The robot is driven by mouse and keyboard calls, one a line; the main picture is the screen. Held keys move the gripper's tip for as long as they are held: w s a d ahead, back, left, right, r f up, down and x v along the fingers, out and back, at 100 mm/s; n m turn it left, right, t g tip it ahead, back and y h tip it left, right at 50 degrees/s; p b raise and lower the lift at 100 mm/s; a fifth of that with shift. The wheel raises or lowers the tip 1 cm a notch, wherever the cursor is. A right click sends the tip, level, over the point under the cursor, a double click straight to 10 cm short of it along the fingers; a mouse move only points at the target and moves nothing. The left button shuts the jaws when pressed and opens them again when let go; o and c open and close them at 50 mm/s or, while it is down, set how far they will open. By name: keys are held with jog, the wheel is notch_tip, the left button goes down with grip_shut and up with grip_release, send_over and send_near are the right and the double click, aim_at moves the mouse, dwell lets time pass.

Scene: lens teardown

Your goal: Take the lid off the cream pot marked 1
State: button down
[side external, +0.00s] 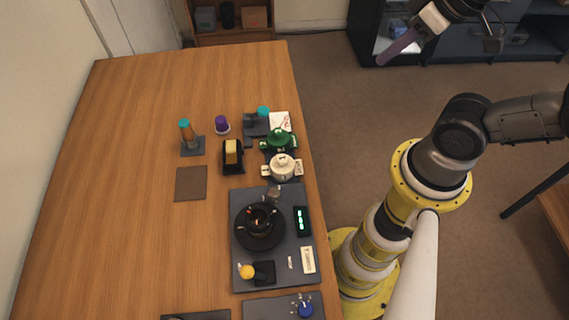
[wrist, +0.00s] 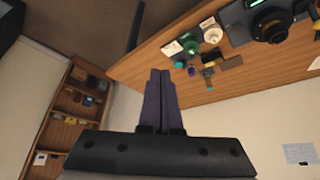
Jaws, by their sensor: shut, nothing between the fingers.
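The cream pot (side external: 282,174) stands near the right edge of the wooden table in the side view, with its lid (side external: 282,161) on top. Small handles or pale labels show at its sides; I cannot read a number. In the wrist view the cream pot (wrist: 213,36) is small and far off. My gripper (side external: 381,62) is raised at the top right, well away from the pot and beyond the table's edge. Its purple fingers are together and empty, as the wrist view (wrist: 161,72) also shows.
A green pot (side external: 278,139) stands right behind the cream pot. A black holder with a yellow block (side external: 232,152) is to its left. In front is a dark tray (side external: 240,275) with a black round dish (side external: 259,238). The table's left half is clear.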

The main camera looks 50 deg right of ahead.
grip_release()
dwell(0.6)
